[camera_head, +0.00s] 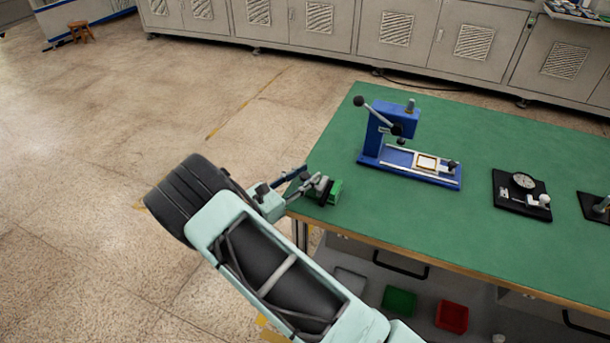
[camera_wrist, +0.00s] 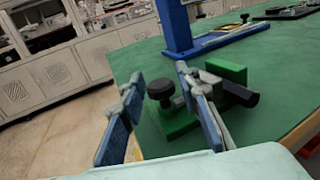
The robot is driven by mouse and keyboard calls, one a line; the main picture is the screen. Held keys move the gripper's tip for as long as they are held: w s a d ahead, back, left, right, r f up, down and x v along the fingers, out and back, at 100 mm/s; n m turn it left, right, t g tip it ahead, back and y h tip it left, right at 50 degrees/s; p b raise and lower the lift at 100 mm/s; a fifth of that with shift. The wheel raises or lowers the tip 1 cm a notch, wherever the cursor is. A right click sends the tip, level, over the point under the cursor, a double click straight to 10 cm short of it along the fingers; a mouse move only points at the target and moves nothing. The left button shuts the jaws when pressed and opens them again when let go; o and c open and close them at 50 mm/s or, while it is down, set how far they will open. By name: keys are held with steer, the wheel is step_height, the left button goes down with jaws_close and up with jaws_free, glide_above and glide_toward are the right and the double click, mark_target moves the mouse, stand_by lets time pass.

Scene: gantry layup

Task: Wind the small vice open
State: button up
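The small green vice (camera_head: 336,192) stands near the left corner of the green-topped table. In the wrist view its green jaw block (camera_wrist: 228,70) and green base (camera_wrist: 172,120) show, with a round black knob (camera_wrist: 160,89) facing me. A dark cylindrical part (camera_wrist: 240,95) sticks out at its right. My gripper (camera_wrist: 158,80) is open, its two blue-padded fingers apart and empty. The knob appears in the gap between the fingers; I see no contact. The right finger hides part of the vice. In the head view my gripper (camera_head: 298,182) is just left of the vice.
A blue lever press (camera_head: 388,135) stands behind the vice on the table (camera_head: 430,220). A black dial gauge stand (camera_head: 522,192) is farther right. Green (camera_head: 399,301) and red (camera_head: 452,317) bins sit on the shelf below. The table's left edge lies beneath my gripper.

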jaws_close()
steer(key=shift+r, duration=0.1)
steer(key=n+t+y+p, duration=0.2)
steer(key=n+y, duration=0.1)
steer(key=shift+s+y, duration=0.1)
steer(key=shift+y, duration=0.2)
steer(key=n+t+y+p, duration=0.2)
steer(key=n+y, duration=0.1)
steer(key=y, duration=0.2)
steer(key=shift+d, duration=0.1)
steer(key=shift+n+t+y+p, duration=0.35)
steer(key=shift+n+y, duration=0.25)
steer(key=shift+y, duration=0.5)
